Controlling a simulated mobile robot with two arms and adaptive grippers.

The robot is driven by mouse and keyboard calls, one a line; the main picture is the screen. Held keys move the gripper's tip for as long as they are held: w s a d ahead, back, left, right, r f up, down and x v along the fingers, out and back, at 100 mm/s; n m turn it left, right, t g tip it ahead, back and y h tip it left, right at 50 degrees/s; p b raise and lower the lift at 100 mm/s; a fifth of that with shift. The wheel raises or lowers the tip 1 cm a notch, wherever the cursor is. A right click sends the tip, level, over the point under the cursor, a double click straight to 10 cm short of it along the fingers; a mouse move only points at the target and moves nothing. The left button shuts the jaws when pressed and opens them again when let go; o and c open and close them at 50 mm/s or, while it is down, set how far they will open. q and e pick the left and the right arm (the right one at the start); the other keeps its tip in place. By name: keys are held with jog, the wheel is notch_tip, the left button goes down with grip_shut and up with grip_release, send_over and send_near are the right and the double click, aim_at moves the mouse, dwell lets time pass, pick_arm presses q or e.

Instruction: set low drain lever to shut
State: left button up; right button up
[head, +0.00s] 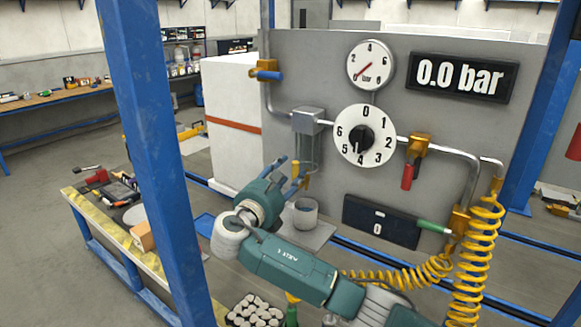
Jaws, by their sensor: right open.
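The green lever (434,227) is the lowest of three coloured valve levers I can make out clearly on the grey panel (340,70). It points left, nearly level, from a brass valve (459,221) at the lower right. No label shows which lever is the low drain. My right gripper (291,177) is open, left of the green lever and in front of the panel below a small grey box (312,120). My left gripper is not in view.
A red lever (407,176) hangs down; a blue lever (267,75) sits at upper left. The gauge (371,65) and display (463,77) read zero. A dial (362,136) is mid-panel. A yellow coiled hose (477,260) hangs right. A blue post (160,150) stands left.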

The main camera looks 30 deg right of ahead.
aim_at(295, 171)
jog(key=x, duration=0.2)
jog(key=shift+w+d, duration=0.2)
grip_shut()
jog(key=shift+s+d, duration=0.1)
jog(key=shift+d, duration=0.05)
